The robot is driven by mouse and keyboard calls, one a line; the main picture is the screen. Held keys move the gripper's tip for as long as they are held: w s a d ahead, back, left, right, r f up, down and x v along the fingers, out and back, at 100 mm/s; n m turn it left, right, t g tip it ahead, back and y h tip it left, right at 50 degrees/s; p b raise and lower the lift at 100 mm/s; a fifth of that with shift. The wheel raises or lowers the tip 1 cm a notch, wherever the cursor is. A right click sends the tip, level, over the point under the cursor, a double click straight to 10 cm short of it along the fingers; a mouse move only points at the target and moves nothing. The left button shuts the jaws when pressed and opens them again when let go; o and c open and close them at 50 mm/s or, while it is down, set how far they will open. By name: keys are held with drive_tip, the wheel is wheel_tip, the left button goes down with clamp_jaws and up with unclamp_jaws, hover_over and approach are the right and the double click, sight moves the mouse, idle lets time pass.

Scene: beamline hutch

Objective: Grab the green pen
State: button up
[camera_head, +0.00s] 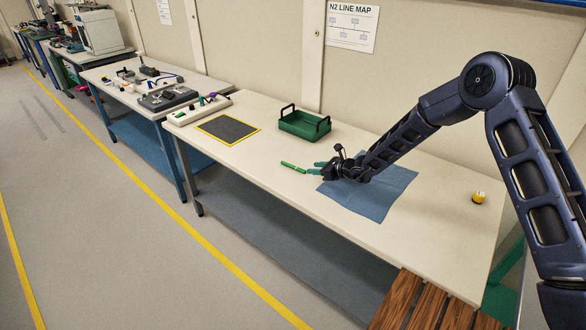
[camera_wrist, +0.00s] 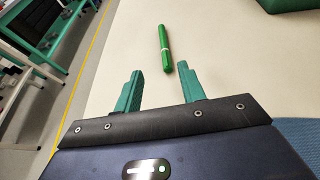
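The green pen (camera_head: 293,167) lies on the pale tabletop, just left of my gripper's fingertips in the head view. In the wrist view the green pen (camera_wrist: 165,49) lies ahead of the fingers, pointing roughly along the gap, with its near end close to the right fingertip. A pale band shows around it near its middle. My gripper (camera_head: 317,168) has green fingers and is low over the table. In the wrist view my gripper (camera_wrist: 160,70) is open, with nothing between its fingers.
A green tray with black handles (camera_head: 304,125) stands behind the pen. A blue mat (camera_head: 372,195) lies under my wrist. A dark yellow-edged mat (camera_head: 228,129) is to the left. A small yellow-topped object (camera_head: 478,197) sits at the right. Bare tabletop surrounds the pen.

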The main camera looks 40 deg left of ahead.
approach(294, 166)
drive_tip(key=shift+s+a+f, duration=0.2)
drive_tip(key=shift+a+f, duration=0.1)
drive_tip(key=shift+a, duration=0.3)
drive_tip(key=shift+s+a+f, duration=0.25)
drive_tip(key=shift+a+f, duration=0.05)
drive_tip(key=shift+a, duration=0.3)
drive_tip(key=shift+w+x, duration=0.2)
drive_tip(key=shift+x, duration=1.25)
drive_tip(key=shift+w+x, duration=0.2)
drive_tip(key=shift+x, duration=1.2)
drive_tip(key=shift+r, duration=0.1)
clamp_jaws()
